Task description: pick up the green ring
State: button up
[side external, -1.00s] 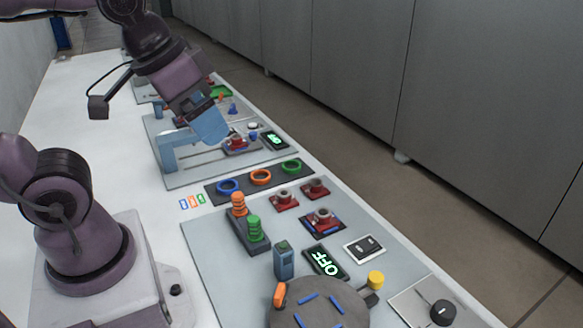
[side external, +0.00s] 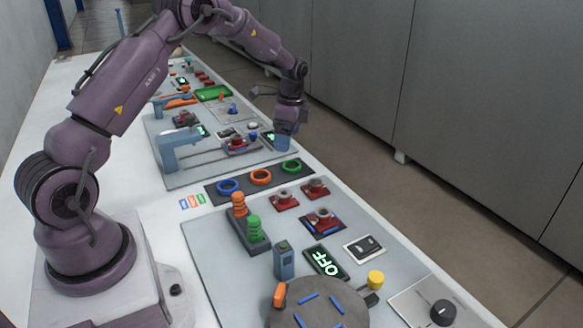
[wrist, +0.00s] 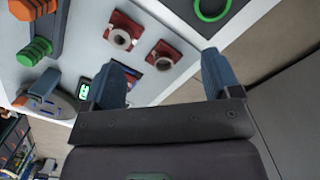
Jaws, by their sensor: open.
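The green ring (side external: 291,172) lies flat at the right end of a dark strip, beside an orange ring (side external: 260,183) and a blue ring (side external: 228,192). In the wrist view the green ring (wrist: 211,20) is at the top edge, partly cut off, above and beyond the right finger. My gripper (side external: 283,140) has blue fingers pointing down and appears just behind the green ring in the side view; its height is hard to tell. In the wrist view my gripper (wrist: 165,62) is open, with nothing between its fingers.
Red fixtures (side external: 315,188) stand in front of the strip. A dark holder (side external: 256,243) carries stacked orange and green pieces. A blue bracket (side external: 172,152) stands on the panel behind the strip. The table's right edge runs close to the green ring.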

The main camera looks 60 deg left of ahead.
jog(key=w+a+f+m, duration=0.3)
jog(key=m, duration=0.1)
jog(key=m+y, duration=0.1)
jog(key=m, duration=0.4)
send_over(291, 168)
jog(key=d, duration=0.2)
jog(key=shift+t, duration=0.4)
jog(key=f, duration=0.5)
jog(key=shift+s+a+f, duration=0.1)
jog(key=shift+s+f, duration=0.15)
jog(key=shift+f, duration=0.05)
jog(key=f, duration=0.3)
jog(key=a+f, duration=0.1)
jog(key=f, duration=0.1)
jog(key=shift+w+a, duration=0.1)
jog(key=shift+w, duration=0.15)
jog(key=c, duration=1)
